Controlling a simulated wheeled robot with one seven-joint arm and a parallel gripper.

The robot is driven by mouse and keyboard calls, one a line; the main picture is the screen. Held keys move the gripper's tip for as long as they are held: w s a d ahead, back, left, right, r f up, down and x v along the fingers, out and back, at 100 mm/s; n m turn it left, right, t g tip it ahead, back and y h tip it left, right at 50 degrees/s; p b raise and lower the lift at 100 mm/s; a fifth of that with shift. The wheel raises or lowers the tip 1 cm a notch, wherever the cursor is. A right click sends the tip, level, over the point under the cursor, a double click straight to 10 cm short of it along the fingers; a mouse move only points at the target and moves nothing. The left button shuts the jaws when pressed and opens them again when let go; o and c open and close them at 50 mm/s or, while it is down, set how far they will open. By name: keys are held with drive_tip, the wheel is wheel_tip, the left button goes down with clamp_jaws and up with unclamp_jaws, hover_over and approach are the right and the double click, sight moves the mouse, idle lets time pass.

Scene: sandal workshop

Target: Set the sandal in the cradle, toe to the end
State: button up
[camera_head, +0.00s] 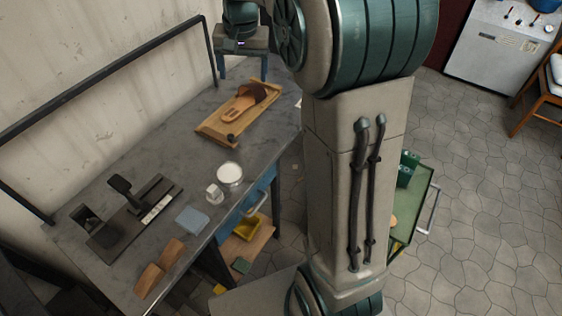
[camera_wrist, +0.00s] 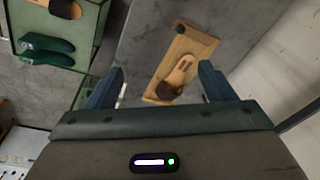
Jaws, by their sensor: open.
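A tan sandal with a dark brown strap (camera_head: 238,107) lies on a wooden board (camera_head: 211,129) at the far end of the bench. It also shows in the wrist view (camera_wrist: 183,70), strap toward my gripper. A dark round knob (camera_head: 231,139) sits at the board's other end, near the sandal's bare end. My gripper (camera_head: 245,68) is open and empty, above and behind the board. In the wrist view its fingers (camera_wrist: 158,84) are apart, with the sandal seen below between them. I cannot tell for certain which thing is the cradle.
The grey bench (camera_head: 150,165) also holds a black fixture (camera_head: 125,212), a white round tub (camera_head: 230,174), a small white cube (camera_head: 214,193), a blue-grey pad (camera_head: 191,219) and brown curved blocks (camera_head: 160,267). A green cart (camera_wrist: 82,62) carries green shoe forms (camera_wrist: 46,50). A black rail runs along the wall.

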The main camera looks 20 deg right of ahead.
drive_tip(key=s+f+n, duration=0.2)
drive_tip(key=s+f, duration=0.1)
drive_tip(key=s, duration=0.9)
drive_tip(key=s+f+n+t, duration=0.1)
drive_tip(key=s+f+n, duration=0.1)
drive_tip(key=s, duration=1)
drive_tip(key=shift+s+a+f+n, duration=0.2)
drive_tip(key=shift+s+f+n, duration=0.1)
drive_tip(key=shift+f, duration=0.25)
